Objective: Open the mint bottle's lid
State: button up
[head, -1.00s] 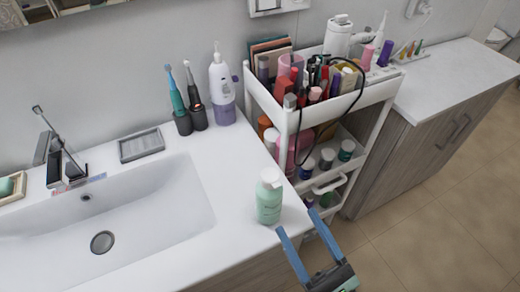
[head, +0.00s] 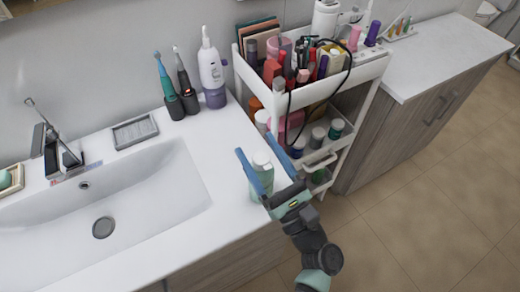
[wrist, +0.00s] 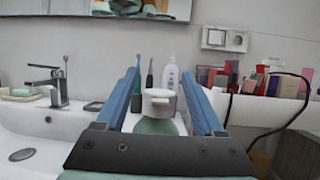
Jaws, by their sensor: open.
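The mint bottle (head: 257,184) stands upright on the white counter, near its right front corner beside the sink. Its white lid (head: 261,161) is on top and looks shut. My gripper (head: 257,151) is open, with its two blue fingers on either side of the lid in the head view. In the wrist view, the lid (wrist: 158,98) shows between the spread fingers, with a gap on each side. The lower bottle body is partly hidden by my gripper in both views.
The white cart (head: 372,72), packed with cosmetics, stands close to the right. A white and purple bottle (head: 212,70) and two electric toothbrushes (head: 168,88) stand behind on the counter. The sink (head: 150,205) is to the left.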

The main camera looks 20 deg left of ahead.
jog(key=shift+c, duration=0.2)
grip_shut()
jog(key=shift+r+p, duration=0.1)
jog(key=shift+p, duration=0.25)
